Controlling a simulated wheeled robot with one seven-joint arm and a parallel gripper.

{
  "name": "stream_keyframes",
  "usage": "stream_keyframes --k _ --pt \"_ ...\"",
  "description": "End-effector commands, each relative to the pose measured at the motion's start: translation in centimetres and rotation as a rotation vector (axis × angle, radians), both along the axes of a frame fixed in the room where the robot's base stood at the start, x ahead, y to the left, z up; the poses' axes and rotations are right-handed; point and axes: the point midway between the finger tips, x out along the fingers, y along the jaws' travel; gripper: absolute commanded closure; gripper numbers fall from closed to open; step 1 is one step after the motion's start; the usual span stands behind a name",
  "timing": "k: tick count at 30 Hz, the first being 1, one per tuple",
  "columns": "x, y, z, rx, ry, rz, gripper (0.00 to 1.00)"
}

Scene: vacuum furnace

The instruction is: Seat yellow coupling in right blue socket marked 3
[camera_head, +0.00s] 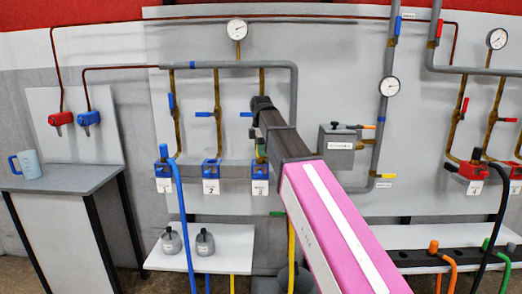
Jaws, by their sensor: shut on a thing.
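The right blue socket (259,171) sits on the wall rail above a white tag whose mark is too small to read surely. My gripper (262,104) is the dark end of my arm, in front of the panel and above this socket in the picture. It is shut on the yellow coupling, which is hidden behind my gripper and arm. A yellow hose (291,245) rises behind my pink arm, and its upper end is hidden. I cannot tell the gap between coupling and socket.
A blue hose with a blue coupling (164,152) stands at the left blue socket (164,170). The middle blue socket (211,170) looks free. A grey box (339,145) and pipes are right of my arm. Red sockets (473,171) are far right. A low shelf (225,240) holds two grey weights.

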Motion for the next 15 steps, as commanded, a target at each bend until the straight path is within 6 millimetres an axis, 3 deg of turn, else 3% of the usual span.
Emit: stream_keyframes --k 15 --pt "0.00 0.00 -0.40 0.000 0.000 0.000 0.95"
